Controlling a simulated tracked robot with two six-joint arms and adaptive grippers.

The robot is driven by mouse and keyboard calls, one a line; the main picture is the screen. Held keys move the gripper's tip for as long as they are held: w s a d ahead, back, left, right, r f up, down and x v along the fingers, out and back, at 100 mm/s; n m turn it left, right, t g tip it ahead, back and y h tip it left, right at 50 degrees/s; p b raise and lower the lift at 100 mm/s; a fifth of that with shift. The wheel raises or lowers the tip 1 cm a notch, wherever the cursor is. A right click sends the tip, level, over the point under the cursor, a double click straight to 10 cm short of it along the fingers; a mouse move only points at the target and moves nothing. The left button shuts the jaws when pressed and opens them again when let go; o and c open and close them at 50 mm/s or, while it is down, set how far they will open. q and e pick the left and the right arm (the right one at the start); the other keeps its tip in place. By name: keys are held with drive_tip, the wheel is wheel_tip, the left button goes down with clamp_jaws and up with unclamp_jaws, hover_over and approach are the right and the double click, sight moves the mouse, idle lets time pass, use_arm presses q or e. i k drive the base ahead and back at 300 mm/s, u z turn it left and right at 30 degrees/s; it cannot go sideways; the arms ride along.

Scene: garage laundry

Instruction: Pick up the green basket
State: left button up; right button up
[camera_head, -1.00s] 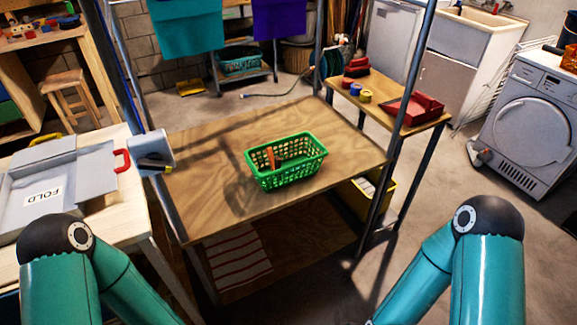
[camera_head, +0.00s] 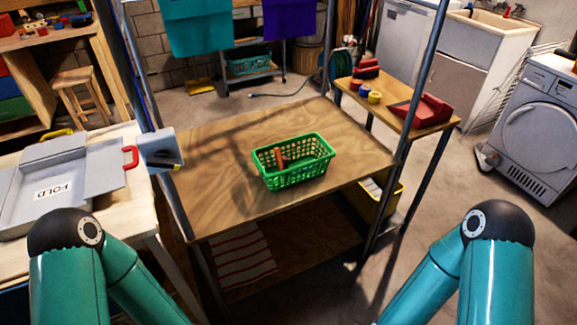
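The green basket (camera_head: 293,178) is a small plastic lattice basket. It stands upright on the wooden top of a shelf table (camera_head: 225,195), right of the top's middle. A small brown-orange thing (camera_head: 281,160) shows inside it. My two teal arms come in at the bottom left and bottom right. Both grippers are below the picture, so neither shows, and nothing of mine touches the basket in view.
Metal posts (camera_head: 413,100) rise at the table's corners. A side table with a red tray (camera_head: 425,112) and tape rolls stands right. A striped cloth (camera_head: 243,255) lies on the lower shelf. The wood around the basket is mostly clear.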

sight(273, 179)
drive_tip(key=z, duration=0.15)
drive_tip(key=i, duration=0.2)
drive_tip(key=u, duration=2.7)
drive_tip(key=k, duration=1.35)
drive_tip(key=z, duration=1.15)
drive_tip(key=i, duration=0.95)
drive_tip(key=z, duration=0.2)
